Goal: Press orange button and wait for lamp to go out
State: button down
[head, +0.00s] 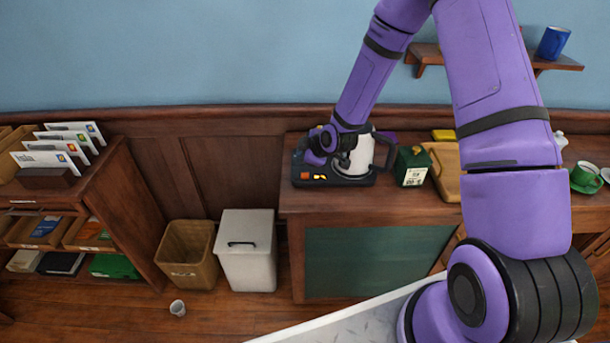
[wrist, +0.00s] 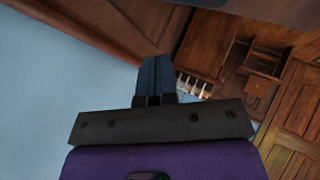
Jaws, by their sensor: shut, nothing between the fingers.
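A white kettle (head: 353,158) with a dark handle stands on a black base (head: 340,180) at the left end of the wooden counter. On the front left of the base is an orange button (head: 320,177). A small red-orange patch (head: 304,176) just left of it looks like the lamp and appears lit, though it is tiny. My gripper (wrist: 154,78) is shut and empty in the wrist view. In the head view its dark body is above the left part of the base, by the kettle. Its fingertips are hard to pick out there, and I cannot tell whether they touch anything.
A dark green box (head: 412,167) and a wooden board (head: 445,170) stand right of the kettle. A green cup (head: 585,178) is at the far right.

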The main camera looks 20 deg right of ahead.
aim_at(304, 176)
jog(key=shift+f, duration=2.45)
jog(key=shift+f, duration=0.15)
jog(key=shift+f, duration=0.25)
jog(key=shift+f, duration=0.45)
dwell(0.9)
jog(key=shift+r, duration=0.9)
jog(key=shift+r, duration=2.5)
